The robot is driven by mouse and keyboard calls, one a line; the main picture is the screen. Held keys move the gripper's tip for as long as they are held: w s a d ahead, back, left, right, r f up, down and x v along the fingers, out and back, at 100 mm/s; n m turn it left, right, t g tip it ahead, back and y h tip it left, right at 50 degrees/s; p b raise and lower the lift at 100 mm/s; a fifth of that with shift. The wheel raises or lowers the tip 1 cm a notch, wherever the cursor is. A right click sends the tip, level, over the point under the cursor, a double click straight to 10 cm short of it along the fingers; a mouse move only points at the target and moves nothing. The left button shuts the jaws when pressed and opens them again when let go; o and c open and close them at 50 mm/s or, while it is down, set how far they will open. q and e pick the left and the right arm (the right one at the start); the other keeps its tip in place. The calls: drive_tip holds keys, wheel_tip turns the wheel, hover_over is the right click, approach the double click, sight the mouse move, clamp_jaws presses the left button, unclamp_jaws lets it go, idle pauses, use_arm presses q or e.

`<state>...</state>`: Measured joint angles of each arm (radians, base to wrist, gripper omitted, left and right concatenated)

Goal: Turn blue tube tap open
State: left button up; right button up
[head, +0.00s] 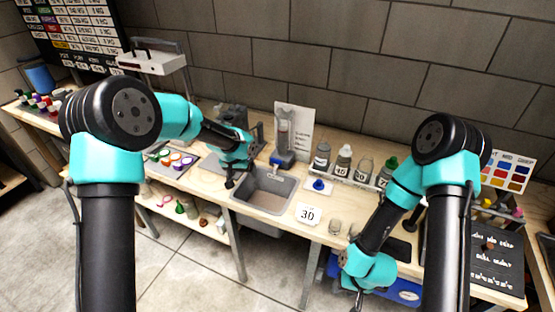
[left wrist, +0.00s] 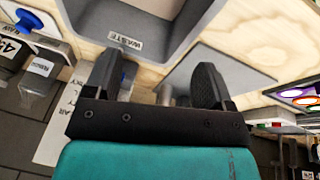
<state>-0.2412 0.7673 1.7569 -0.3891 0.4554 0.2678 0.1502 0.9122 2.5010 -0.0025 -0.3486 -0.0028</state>
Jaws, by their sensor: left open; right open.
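A clear upright tube (head: 283,130) with a blue lower part (head: 283,158) stands behind the sink, in front of a white sheet, in the head view. I cannot make out the tap's handle or its position. In the left wrist view a bit of blue (left wrist: 129,72) shows beside the left-hand finger, mostly hidden. My left gripper (head: 231,183) is open and empty at the sink's left edge, left of the tube and apart from it. Its spread fingers also show in the left wrist view (left wrist: 155,78). My right gripper (head: 357,297) is open, low in front of the bench.
A grey sink (head: 238,194) marked WASTE in the wrist view (left wrist: 190,45) lies in front of the tube. Several labelled bottles (head: 343,160) stand to its right. A blue object (head: 319,185) sits on a white card.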

sight(276, 160)
use_arm(q)
drive_tip(key=w+d+r+m+t, duration=0.1)
drive_tip(key=w+d+r+m, duration=0.1)
drive_tip(key=w+d+r, duration=0.3)
drive_tip(key=d+r, duration=0.4)
drive_tip(key=r, duration=0.3)
drive_tip(key=shift+d+r+y, duration=0.15)
drive_tip(key=shift+y, duration=0.25)
drive_tip(key=x, duration=1.7)
drive_tip(key=shift+w+d, duration=0.15)
drive_tip(key=shift+w, duration=0.25)
drive_tip(key=c, duration=0.9)
